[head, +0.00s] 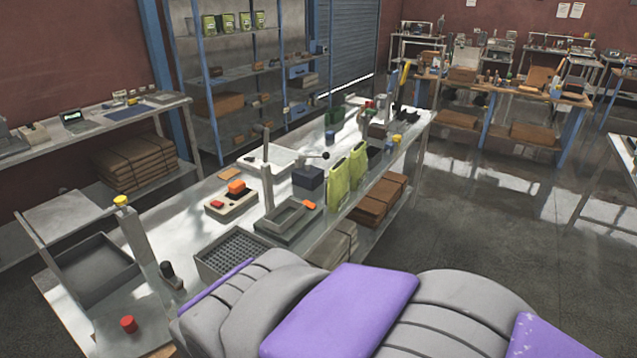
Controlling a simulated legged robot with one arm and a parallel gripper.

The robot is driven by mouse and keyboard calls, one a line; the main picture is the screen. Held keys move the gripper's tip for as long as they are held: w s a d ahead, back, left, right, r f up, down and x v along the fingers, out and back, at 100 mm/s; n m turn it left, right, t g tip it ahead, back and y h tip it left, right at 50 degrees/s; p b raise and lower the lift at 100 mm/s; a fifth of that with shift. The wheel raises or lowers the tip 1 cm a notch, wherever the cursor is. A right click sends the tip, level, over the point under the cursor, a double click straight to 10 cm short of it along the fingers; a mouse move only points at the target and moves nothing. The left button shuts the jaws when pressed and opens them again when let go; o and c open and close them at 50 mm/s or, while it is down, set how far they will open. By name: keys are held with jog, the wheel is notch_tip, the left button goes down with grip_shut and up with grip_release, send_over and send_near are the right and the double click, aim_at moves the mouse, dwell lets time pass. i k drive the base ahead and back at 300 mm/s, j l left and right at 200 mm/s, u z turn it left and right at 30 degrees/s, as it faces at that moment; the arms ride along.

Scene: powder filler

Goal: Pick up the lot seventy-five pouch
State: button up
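Two light green pouches stand upright near the right edge of the long metal bench: a nearer pouch (338,187) and a farther pouch (358,165) just behind it. Several darker green pouches (227,22) with pale labels stand in a row on the top level of the blue rack. No lot number is readable on any pouch, so I cannot tell which one is lot seventy-five. My gripper is not in view; only grey and purple parts of my own body fill the bottom of the picture.
The long bench (222,258) carries a lever press (268,175), a perforated tray (232,252), an orange-topped block (236,188) and a dark shallow tray (92,270). Brown cartons (378,200) sit on its lower shelf. Open floor (500,225) lies to the right.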

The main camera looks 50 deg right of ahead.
aim_at(338, 184)
jog(key=z, duration=1.75)
